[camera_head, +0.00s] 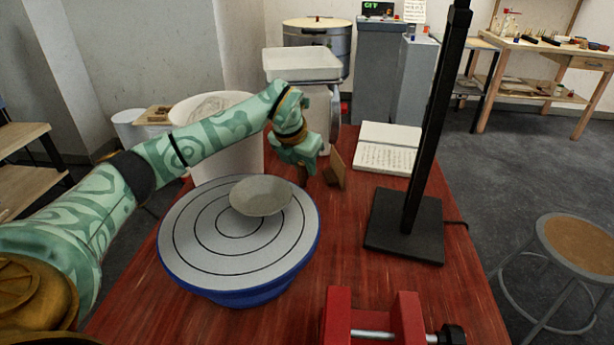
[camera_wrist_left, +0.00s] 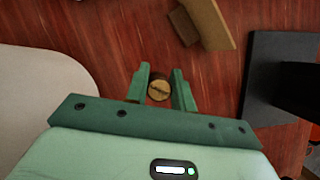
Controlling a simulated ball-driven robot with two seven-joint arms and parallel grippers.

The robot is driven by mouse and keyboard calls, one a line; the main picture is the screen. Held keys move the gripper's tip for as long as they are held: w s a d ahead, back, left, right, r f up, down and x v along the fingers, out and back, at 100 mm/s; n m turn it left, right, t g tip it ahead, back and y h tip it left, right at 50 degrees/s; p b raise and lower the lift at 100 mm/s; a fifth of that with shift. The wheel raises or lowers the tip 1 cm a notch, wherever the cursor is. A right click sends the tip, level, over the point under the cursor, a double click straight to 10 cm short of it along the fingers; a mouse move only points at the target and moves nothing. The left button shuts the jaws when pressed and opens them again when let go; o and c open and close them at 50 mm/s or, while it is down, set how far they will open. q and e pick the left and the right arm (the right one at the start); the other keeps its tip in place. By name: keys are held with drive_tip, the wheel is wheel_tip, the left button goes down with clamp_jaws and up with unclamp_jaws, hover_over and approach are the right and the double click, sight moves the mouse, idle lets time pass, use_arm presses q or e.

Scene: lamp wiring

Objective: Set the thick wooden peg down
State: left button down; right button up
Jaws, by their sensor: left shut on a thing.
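The thick wooden peg (camera_wrist_left: 158,91) shows its round end in the left wrist view, with a dark line across it. It sits between the two green fingers of my left gripper (camera_wrist_left: 161,88), which is shut on it. In the head view my left gripper (camera_head: 302,166) is low over the red table, behind the turntable, and the peg (camera_head: 302,177) shows as a small brown piece below it. The peg looks upright. I cannot tell whether its lower end touches the table. My right gripper is not in view.
A wooden angled piece (camera_head: 335,168) stands close right of the gripper. The blue-rimmed turntable (camera_head: 190,250) bears a grey dish (camera_head: 262,195). A black stand (camera_head: 405,228), an open book (camera_head: 388,150), a white bucket (camera_head: 240,160) and a red vise (camera_head: 338,315) surround the red table's (camera_head: 340,240) bare middle.

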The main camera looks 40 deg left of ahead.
use_arm(q)
wheel_tip(320, 180, down, 2)
drive_tip(key=shift+f+b, duration=0.25)
drive_tip(key=shift+b, duration=0.05)
drive_tip(key=shift+r, duration=0.15)
drive_tip(key=c, duration=1.2)
unclamp_jaws()
